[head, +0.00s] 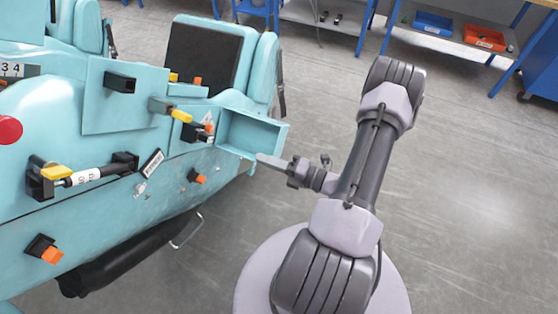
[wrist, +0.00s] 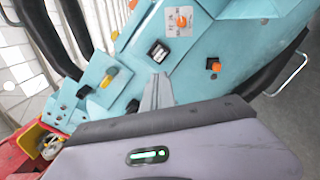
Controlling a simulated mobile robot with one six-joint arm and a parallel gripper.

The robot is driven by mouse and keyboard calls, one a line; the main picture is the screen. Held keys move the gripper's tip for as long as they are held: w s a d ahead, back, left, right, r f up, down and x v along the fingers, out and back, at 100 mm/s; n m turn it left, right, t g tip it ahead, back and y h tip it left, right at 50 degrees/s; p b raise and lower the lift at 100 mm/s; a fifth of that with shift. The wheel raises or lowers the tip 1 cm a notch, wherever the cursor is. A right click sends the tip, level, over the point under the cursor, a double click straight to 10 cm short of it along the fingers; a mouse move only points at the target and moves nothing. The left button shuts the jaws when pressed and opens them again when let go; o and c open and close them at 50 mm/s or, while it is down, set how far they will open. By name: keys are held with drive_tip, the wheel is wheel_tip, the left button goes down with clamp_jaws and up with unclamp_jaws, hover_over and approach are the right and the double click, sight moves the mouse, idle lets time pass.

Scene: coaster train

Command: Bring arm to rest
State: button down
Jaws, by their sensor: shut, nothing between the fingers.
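My arm stands on its round grey base at the right of the head view, folded upward and then down. My gripper (head: 262,158) points left toward the turquoise coaster car (head: 60,220), close to an open turquoise box or flap (head: 252,135) on the car's side. Whether the fingertips touch it I cannot tell. In the wrist view my gripper (wrist: 157,85) is shut and empty, its fingers pointing at the turquoise side panel (wrist: 200,70), near a black square socket (wrist: 159,52).
The car's side carries a yellow-handled latch (head: 180,115), a labelled rod (head: 85,177) and several orange-tipped fittings. A metal loop handle (head: 187,232) sticks out below. Blue-framed benches hold a blue bin (head: 433,23) and a red bin (head: 484,39). The floor at right is clear.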

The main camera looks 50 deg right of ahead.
drive_tip(key=v, duration=0.5)
drive_tip(key=w+a+r+n+g+y+b, duration=0.1)
drive_tip(key=a+r+n+g+y, duration=0.2)
drive_tip(key=a+r+n+g, duration=0.6)
drive_tip(key=w+a+r+n+g+y, duration=0.1)
drive_tip(key=a+r+n+g+y, duration=0.2)
drive_tip(key=a+n, duration=0.7)
drive_tip(key=s+a+r+n+h, duration=0.2)
drive_tip(key=r+n+h, duration=0.1)
drive_tip(key=n, duration=0.5)
drive_tip(key=s+a+r+n+h+b, duration=0.1)
drive_tip(key=s+a+r+n+h, duration=0.1)
drive_tip(key=r+n, duration=0.3)
drive_tip(key=s+a+r+n+h+b, duration=0.1)
drive_tip(key=n+h, duration=0.4)
drive_tip(key=n, duration=0.7)
wheel_tip(320, 180, up, 3)
drive_tip(key=shift+s+a+f+t, duration=0.1)
drive_tip(key=shift+s+a+t, duration=0.3)
drive_tip(key=shift+s, duration=0.4)
